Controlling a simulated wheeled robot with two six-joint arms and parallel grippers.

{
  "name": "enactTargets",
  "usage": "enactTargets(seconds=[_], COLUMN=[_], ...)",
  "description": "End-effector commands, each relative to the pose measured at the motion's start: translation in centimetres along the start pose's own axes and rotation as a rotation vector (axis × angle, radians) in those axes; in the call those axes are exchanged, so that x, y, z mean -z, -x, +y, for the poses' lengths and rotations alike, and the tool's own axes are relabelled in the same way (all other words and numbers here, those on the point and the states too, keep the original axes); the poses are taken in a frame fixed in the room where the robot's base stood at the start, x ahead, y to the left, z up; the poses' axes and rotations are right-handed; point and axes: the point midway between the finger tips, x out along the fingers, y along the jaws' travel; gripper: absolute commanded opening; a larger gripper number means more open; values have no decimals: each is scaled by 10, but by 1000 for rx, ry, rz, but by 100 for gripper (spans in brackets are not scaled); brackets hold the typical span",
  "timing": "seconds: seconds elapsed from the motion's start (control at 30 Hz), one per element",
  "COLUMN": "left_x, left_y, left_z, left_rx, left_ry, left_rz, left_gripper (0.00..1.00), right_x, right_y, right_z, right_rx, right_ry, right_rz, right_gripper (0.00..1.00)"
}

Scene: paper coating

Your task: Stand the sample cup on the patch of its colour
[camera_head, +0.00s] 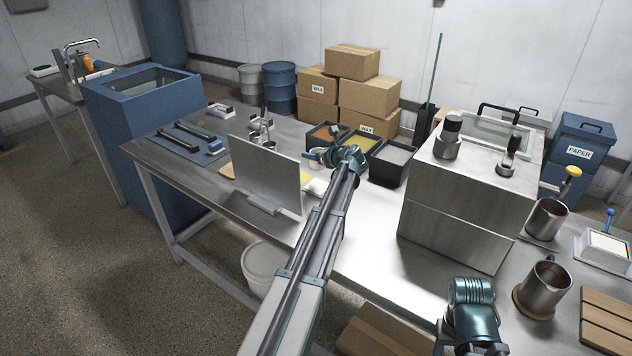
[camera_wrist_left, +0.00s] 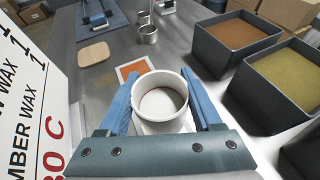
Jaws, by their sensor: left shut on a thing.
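The sample cup (camera_wrist_left: 160,100) is white and round, with a thin reddish ring inside. My left gripper (camera_wrist_left: 165,112) is shut on it, a blue finger on each side. A yellow patch (camera_head: 306,178) shows partly behind the upright board in the head view. I cannot tell the gap under the cup. My right arm's teal wrist shows at the lower right, but its fingers do not.
An upright board (camera_head: 265,172) with printed text stands close to the left of my gripper. Dark bins with orange (camera_wrist_left: 228,38) and olive-yellow (camera_wrist_left: 288,72) contents stand to the right. A wooden coaster (camera_wrist_left: 93,54) and metal cups (camera_wrist_left: 148,34) lie beyond. A big steel box (camera_head: 460,205) stands further right.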

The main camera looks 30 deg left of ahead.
Motion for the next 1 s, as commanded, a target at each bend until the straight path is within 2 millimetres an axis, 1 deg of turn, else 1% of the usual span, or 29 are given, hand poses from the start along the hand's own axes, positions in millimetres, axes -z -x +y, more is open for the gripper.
enactTargets(seconds=[0.03,0.23,0.3,0.47,0.53,0.67,0.83,0.9,1.0], left_x=[14,42,46,44,47,59,78,81,79], left_y=[-6,-17,-19,-18,-19,-24,-32,-33,-33], left_z=[0,0,0,0,0,0,0,0,0], left_rx=[0,0,-1,-1,-1,-1,-1,-1,-1], left_ry=[0,0,0,0,0,0,0,0,0], left_rz=[0,0,0,0,0,0,0,0,0], left_gripper=[12,12,12,12,12,12,12,12,12], right_x=[1,3,3,3,3,4,5,5,5], right_y=[-15,-45,-49,-48,-50,-63,-84,-87,-85], right_z=[-2,-4,-5,-5,-5,-6,-8,-8,-8], right_rx=[0,0,0,0,0,0,0,0,0], right_ry=[0,0,0,0,0,0,1,1,1], right_rz=[0,0,0,0,0,0,0,0,0], right_gripper=[50,50,50,50,50,50,50,50,50])
